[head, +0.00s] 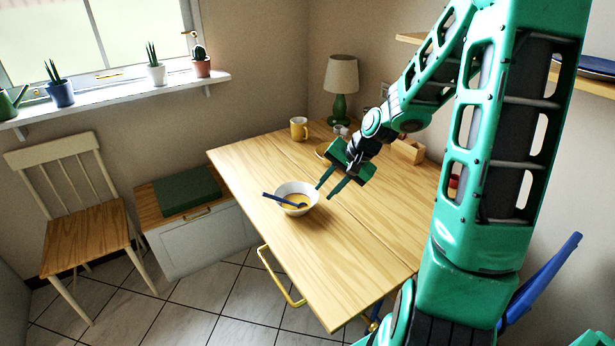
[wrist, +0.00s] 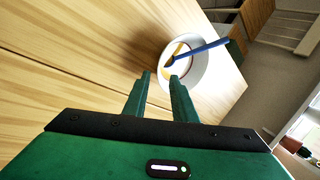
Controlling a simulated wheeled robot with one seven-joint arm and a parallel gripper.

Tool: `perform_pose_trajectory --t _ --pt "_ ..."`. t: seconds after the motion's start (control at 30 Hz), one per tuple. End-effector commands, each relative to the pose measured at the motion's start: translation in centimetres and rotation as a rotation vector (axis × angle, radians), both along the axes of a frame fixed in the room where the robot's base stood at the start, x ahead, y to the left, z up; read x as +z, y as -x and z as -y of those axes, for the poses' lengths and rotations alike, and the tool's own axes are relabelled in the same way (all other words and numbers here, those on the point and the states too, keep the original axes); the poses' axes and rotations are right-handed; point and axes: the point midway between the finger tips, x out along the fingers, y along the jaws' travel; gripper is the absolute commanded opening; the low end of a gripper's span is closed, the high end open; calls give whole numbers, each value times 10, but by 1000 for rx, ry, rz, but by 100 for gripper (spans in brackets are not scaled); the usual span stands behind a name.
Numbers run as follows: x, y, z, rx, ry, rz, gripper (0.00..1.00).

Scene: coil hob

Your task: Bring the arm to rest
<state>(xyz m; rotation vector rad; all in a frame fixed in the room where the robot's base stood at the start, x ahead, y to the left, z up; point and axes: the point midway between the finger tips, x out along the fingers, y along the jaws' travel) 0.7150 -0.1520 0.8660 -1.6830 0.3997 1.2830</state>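My green arm reaches from the right over a wooden table (head: 375,227) in the head view. My gripper (head: 325,190) is open and empty, its two fingers apart and pointing down to the left, close to the right side of a white bowl. The bowl (head: 309,190) stands on the table and holds something yellow and a blue spoon (head: 272,196) that leans over its rim. In the wrist view the two fingers (wrist: 160,77) are apart, with the bowl (wrist: 198,76) just beyond them. I cannot tell whether a finger touches the bowl.
A yellow mug (head: 299,129) and a green lamp (head: 339,105) stand at the table's back, with a wooden box (head: 408,151) to the right. A wall shelf (head: 595,84) is at upper right. A chair (head: 84,226) and a chest (head: 198,239) stand left. The table's front is clear.

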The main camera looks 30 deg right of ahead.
Motion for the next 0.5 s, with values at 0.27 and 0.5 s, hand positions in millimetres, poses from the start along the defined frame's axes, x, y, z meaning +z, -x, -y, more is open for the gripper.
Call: perform_pose_trajectory --t 0.27,0.5 --pt "2 5 -1 16 23 -10 25" --pt "23 64 13 131 207 -111 25"
